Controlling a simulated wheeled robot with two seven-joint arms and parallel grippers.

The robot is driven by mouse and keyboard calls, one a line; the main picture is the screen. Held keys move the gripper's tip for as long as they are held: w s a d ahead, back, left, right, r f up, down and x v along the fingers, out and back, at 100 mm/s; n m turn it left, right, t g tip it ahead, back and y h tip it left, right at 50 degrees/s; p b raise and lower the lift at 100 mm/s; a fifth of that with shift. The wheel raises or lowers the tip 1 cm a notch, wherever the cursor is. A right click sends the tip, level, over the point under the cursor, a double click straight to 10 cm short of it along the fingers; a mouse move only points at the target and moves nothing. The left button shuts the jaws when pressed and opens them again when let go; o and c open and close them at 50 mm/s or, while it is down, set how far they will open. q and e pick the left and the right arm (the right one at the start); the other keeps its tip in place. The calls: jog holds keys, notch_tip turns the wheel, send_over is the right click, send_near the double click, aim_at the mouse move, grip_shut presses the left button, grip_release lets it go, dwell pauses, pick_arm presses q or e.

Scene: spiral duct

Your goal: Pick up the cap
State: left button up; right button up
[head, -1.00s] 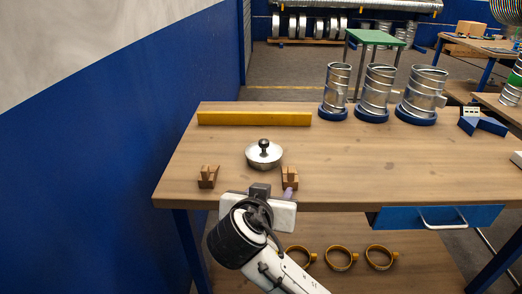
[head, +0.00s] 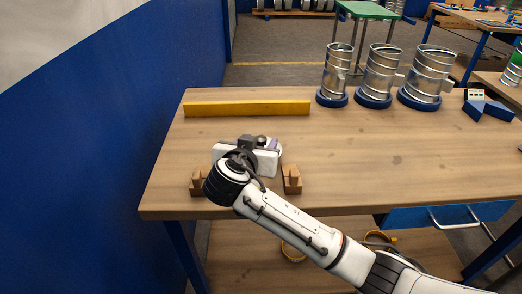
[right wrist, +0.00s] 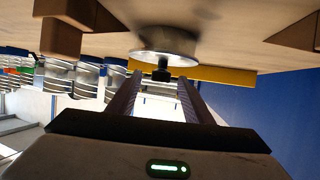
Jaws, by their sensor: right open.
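The cap is a shiny metal lid with a black knob. In the right wrist view, the picture is upside down, and the cap (right wrist: 165,42) shows at the top with its knob (right wrist: 161,74) hanging between the finger ends. My right gripper (right wrist: 160,82) is open, with one finger either side of the knob and gaps between. In the head view, my right gripper (head: 260,145) is over the table and hides most of the cap; only the dark knob (head: 262,139) seems to show. My left gripper is not in view.
Wooden blocks (head: 292,180) stand near the table's front edge, one partly behind my wrist. A yellow bar (head: 247,108) lies behind. Several metal ducts on blue bases (head: 373,99) stand at the back right. The table's right middle is clear.

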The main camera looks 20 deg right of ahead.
jog(key=shift+x, duration=1.45)
grip_shut()
